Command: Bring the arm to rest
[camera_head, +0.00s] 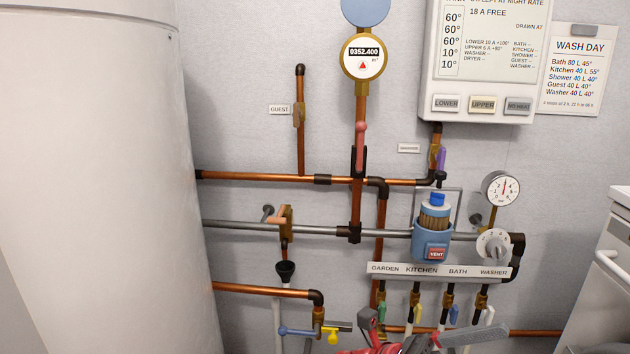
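A red and dark grey gripper (394,335), which looks like my right one, shows at the bottom edge, right of centre. It is partly cut off by the frame, in front of the lower pipes and below the row of small taps. I cannot tell whether it is open or shut, or whether it touches a grey lever (480,336) beside it. I see no held object. My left gripper is not in view.
A large white tank (95,180) fills the left. Copper pipes (260,178), a blue vent unit (432,240), a gauge (500,188) and a labelled tap rail (440,272) crowd the wall. A white appliance (600,285) stands at right.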

